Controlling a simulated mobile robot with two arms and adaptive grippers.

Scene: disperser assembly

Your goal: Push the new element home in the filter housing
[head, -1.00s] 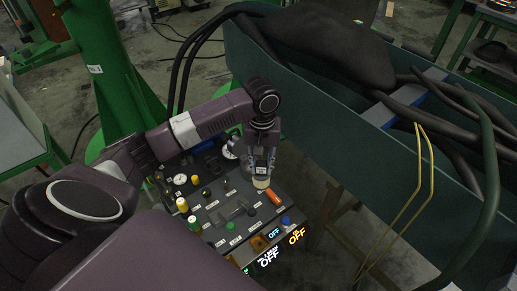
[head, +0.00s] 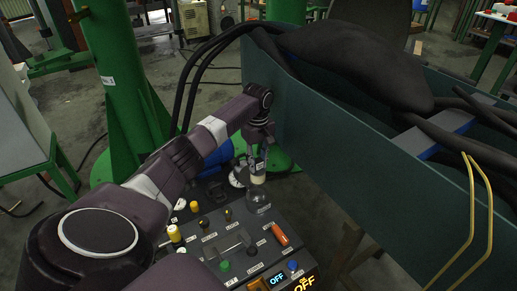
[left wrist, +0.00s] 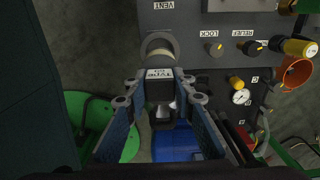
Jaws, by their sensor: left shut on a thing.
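My left gripper (head: 257,158) is above the dark control panel. It is shut on the new element (head: 258,179), a cream cylinder with a dark top. In the left wrist view, the element's dark top with a "Type" label (left wrist: 160,76) sits between the blue-padded fingers of the left gripper (left wrist: 158,100). Its cream side shows beyond them. A clear, round-shouldered bowl, apparently the filter housing (head: 259,201), stands on the panel just below the element. I cannot tell whether the element touches it or is partly inside. My right gripper is not in view.
The panel (head: 237,257) carries several knobs, an orange handle (head: 280,235), a blue button (head: 293,265) and lit OFF displays. A dial gauge (head: 240,172) is close left of the gripper. A large green trough (head: 350,150) with black hoses stands close on the right.

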